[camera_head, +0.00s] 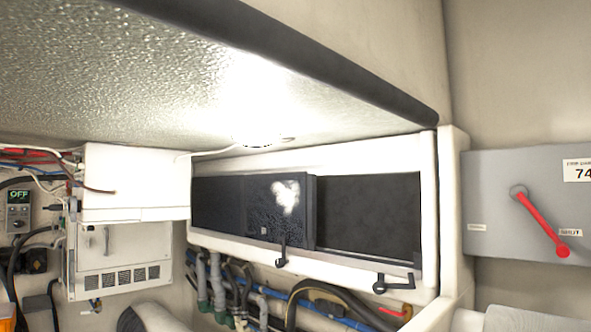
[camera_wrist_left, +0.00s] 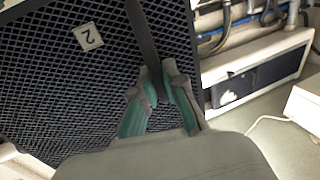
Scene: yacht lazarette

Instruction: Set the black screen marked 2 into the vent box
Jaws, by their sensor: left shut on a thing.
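The black mesh screen (camera_wrist_left: 45,90) with a white label 2 (camera_wrist_left: 88,36) fills the left of the left wrist view; the 2 appears upside down there. My left gripper (camera_wrist_left: 160,84) is shut on a dark bar on its face. In the head view the white-framed vent box (camera_head: 428,200) is on the far wall. It has dark areas at left and right, and a dark panel (camera_head: 263,215) with a whitish patch in the middle. Two black levers, one at the middle (camera_head: 281,255) and one at lower right (camera_head: 390,285), sit along its lower edge. Neither gripper shows in the head view.
A white cabinet (camera_head: 130,185) with cables stands left of the vent box. Hoses (camera_head: 240,290) run below it. A grey box (camera_head: 490,190) with a red lever (camera_head: 540,222) is on the right wall. A low ceiling (camera_head: 150,70) with a dark edge hangs above.

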